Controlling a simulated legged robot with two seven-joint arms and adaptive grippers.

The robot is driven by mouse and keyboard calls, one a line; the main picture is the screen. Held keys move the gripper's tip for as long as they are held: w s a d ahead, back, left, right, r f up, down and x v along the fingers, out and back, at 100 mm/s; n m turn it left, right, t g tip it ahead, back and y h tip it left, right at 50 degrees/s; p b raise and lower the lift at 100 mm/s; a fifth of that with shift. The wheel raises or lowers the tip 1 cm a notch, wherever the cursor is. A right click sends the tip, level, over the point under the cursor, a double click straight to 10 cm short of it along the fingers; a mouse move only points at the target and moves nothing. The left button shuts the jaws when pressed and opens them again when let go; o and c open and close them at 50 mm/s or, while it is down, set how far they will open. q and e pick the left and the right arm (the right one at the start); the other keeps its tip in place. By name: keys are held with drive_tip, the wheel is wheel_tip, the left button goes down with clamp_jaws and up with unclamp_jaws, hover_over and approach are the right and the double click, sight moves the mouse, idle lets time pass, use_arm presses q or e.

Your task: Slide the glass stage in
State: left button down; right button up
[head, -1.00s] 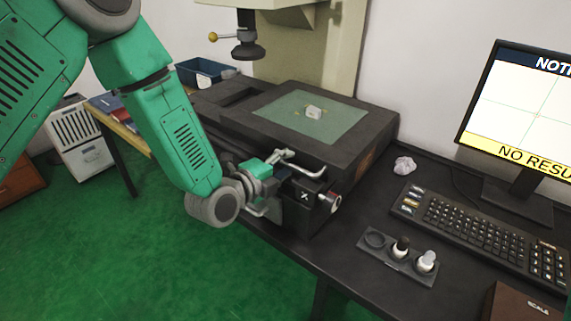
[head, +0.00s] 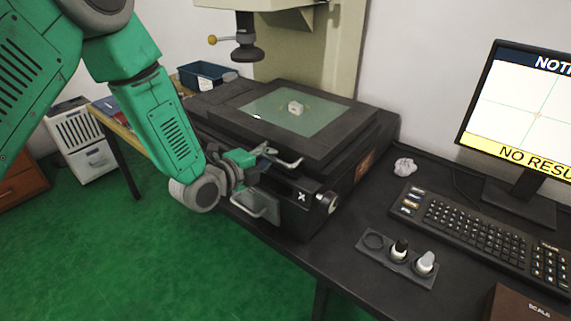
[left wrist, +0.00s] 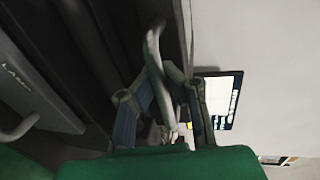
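The glass stage is a dark frame (head: 330,146) with a greenish glass plate (head: 315,122) on top of the black measuring machine. A small pale part (head: 296,107) lies on the glass. A light bar handle (head: 289,162) sits at the stage's front edge. My left gripper (head: 262,152) is at this handle. In the left wrist view, the gripper's fingers (left wrist: 163,78) close in from both sides on the handle (left wrist: 154,48). The fingertips are partly hidden. My right gripper is in neither view.
A knob (head: 327,203) and a second handle (head: 256,204) are on the machine's front. The lens column (head: 246,38) hangs above the stage. A blue bin (head: 208,73) stands behind left. A keyboard (head: 480,235), knob panel (head: 397,257) and monitor (head: 520,110) stand at right.

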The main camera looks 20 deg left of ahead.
use_arm(q)
drive_tip(key=w+a, duration=0.2)
drive_tip(key=a, duration=0.3)
drive_tip(key=w+a+b, duration=0.1)
drive_tip(key=a, duration=0.5)
drive_tip(key=w+a, duration=0.2)
drive_tip(key=a, duration=0.3)
drive_tip(key=shift+w+a+f+b, duration=0.25)
drive_tip(key=shift+w+b, duration=0.05)
drive_tip(key=shift+b, duration=0.1)
drive_tip(key=shift+w+a, duration=0.15)
drive_tip(key=shift+a, duration=0.3)
drive_tip(key=shift+r, duration=0.1)
drive_tip(key=shift+a, duration=0.1)
drive_tip(key=c, duration=1.6)
unclamp_jaws()
drive_tip(key=shift+a, duration=0.2)
drive_tip(key=shift+w+a, duration=0.1)
drive_tip(key=shift+a, duration=0.05)
